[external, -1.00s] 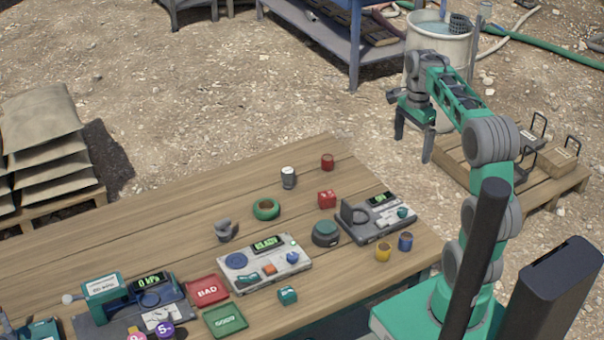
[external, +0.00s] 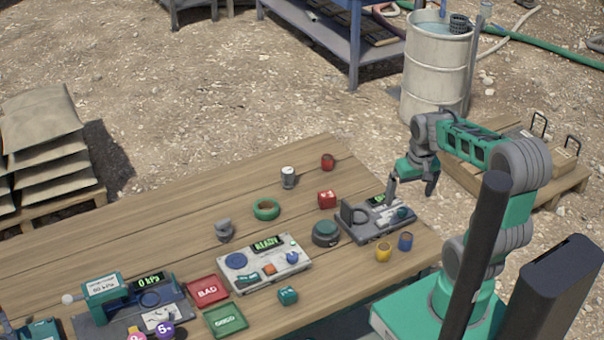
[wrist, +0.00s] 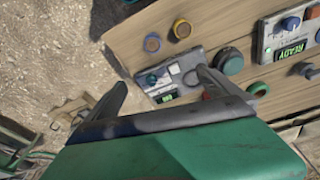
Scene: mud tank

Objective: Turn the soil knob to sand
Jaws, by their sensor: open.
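A dark grey device (external: 376,229) stands at the right end of the table, with a small lit display and a teal knob (external: 402,213). In the wrist view the teal knob (wrist: 151,79) lies between my fingers as seen from above. A light panel (external: 268,283) reading READY has a blue knob (external: 292,258). It also shows in the wrist view (wrist: 268,42). No soil or sand label is readable, so I cannot tell which knob is the soil knob. My gripper (external: 411,193) is open and empty, above the right side of the grey device.
A dark green-topped round knob (external: 326,233), a yellow cup (external: 383,252) and a blue cup (external: 405,241) stand near the grey device. Red and green trays are at the front left.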

